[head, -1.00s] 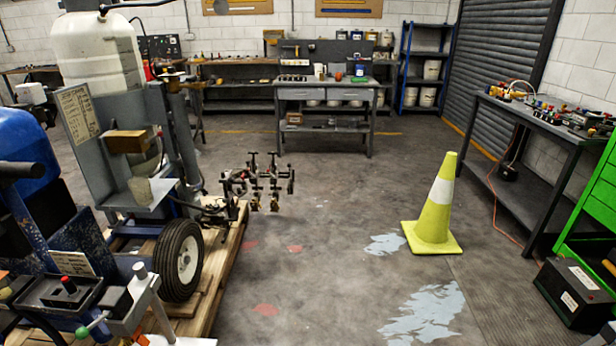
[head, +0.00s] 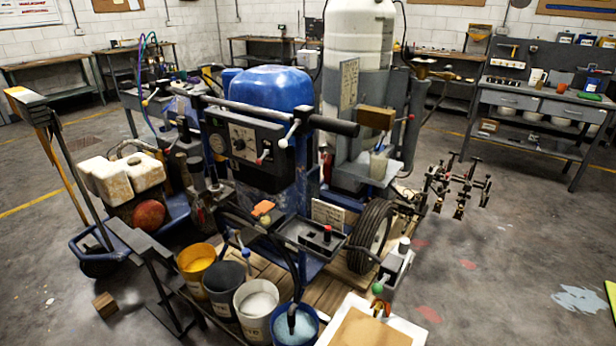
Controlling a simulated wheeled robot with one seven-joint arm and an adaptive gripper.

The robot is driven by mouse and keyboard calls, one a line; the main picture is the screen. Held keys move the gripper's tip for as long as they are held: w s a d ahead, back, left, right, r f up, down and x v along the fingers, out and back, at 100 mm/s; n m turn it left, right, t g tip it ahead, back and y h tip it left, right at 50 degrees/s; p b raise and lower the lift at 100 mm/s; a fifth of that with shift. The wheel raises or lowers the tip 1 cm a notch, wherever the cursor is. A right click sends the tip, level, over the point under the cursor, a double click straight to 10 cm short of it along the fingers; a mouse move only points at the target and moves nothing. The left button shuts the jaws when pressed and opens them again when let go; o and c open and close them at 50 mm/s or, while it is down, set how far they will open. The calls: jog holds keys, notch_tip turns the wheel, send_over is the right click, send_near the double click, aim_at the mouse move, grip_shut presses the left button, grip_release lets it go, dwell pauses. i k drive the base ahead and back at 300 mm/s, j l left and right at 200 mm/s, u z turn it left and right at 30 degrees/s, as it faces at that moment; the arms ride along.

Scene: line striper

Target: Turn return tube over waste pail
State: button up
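A row of open pails stands at the front of the line striper: a yellow pail (head: 197,262), a dark grey pail (head: 226,283), a white pail (head: 256,305) and a blue pail (head: 295,328) with pale liquid. I cannot tell which is the waste pail. A dark curved tube (head: 297,275) comes down from the machine, its lower end at the blue pail. A thinner tube with a blue and white fitting (head: 245,256) hangs near the dark grey and white pails. Which is the return tube is unclear. My gripper is not in view.
The striper with its blue tank (head: 272,86) and black handlebar (head: 285,118) stands behind the pails on a wooden pallet (head: 270,270). A wheel (head: 371,236) is to the right. A white board (head: 370,325) is at front right.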

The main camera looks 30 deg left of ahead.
aim_at(245, 253)
jog(key=u, duration=1.4)
jog(key=i+j, duration=0.45)
jog(key=i+j+u, duration=0.1)
jog(key=i+j, duration=0.35)
jog(key=i, duration=0.15)
